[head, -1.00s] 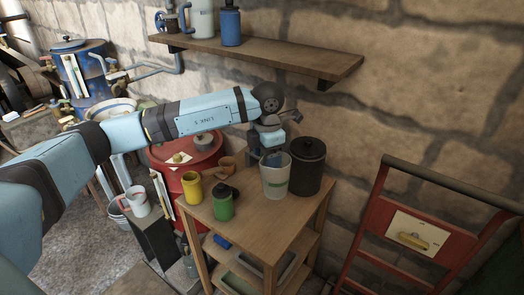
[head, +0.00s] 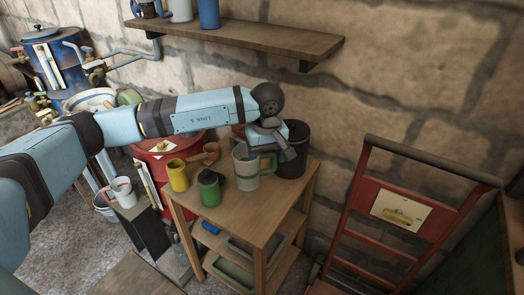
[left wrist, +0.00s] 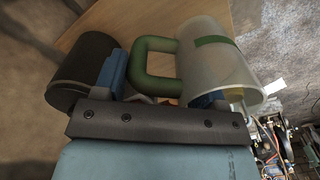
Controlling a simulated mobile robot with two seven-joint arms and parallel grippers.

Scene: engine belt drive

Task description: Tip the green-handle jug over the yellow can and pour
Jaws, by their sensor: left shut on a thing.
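The green-handle jug (head: 245,172), pale and translucent with a green band, is roughly upright over the right part of the wooden table. I cannot tell whether its base touches the top. Its green handle (left wrist: 150,62) and pale body (left wrist: 213,62) show in the left wrist view. My left gripper (head: 268,138) is shut on the jug from behind; the exact contact is partly hidden. The yellow can (head: 177,176) stands upright on the table, to the left of the jug and apart from it. My right gripper is not in view.
A green container with a dark top (head: 209,190) stands between the can and the jug, nearer the front. A black canister (head: 294,158) stands just right of the jug. A brown cup (head: 211,151) is behind. A shelf (head: 250,38) hangs above.

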